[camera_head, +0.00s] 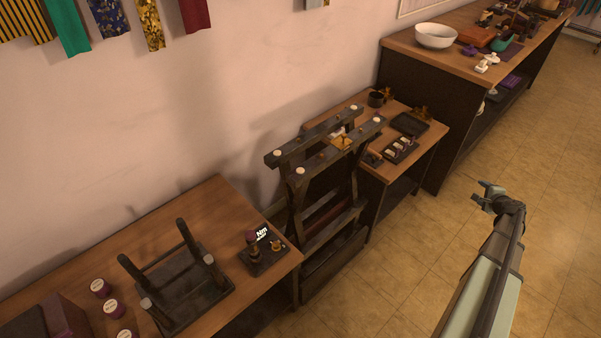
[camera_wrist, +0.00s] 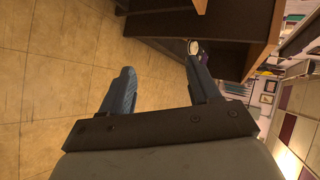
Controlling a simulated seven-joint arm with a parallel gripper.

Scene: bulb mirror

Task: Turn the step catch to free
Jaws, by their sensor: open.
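A dark wooden stepped frame (camera_head: 295,205) stands upright between two tables in the head view. A small brass piece (camera_head: 341,143) sits on its upper rails, among pale round caps; I cannot tell whether this is the step catch or which way it is set. No label for free is readable. My gripper (camera_head: 480,192) is over the floor to the right of the frame, well apart from it. In the wrist view my gripper (camera_wrist: 160,66) has its fingers spread with nothing between them.
A table behind the frame carries small trays (camera_head: 400,150). A long counter (camera_head: 400,45) holds a white bowl (camera_head: 436,36). The tiled floor (camera_head: 420,240) is clear.

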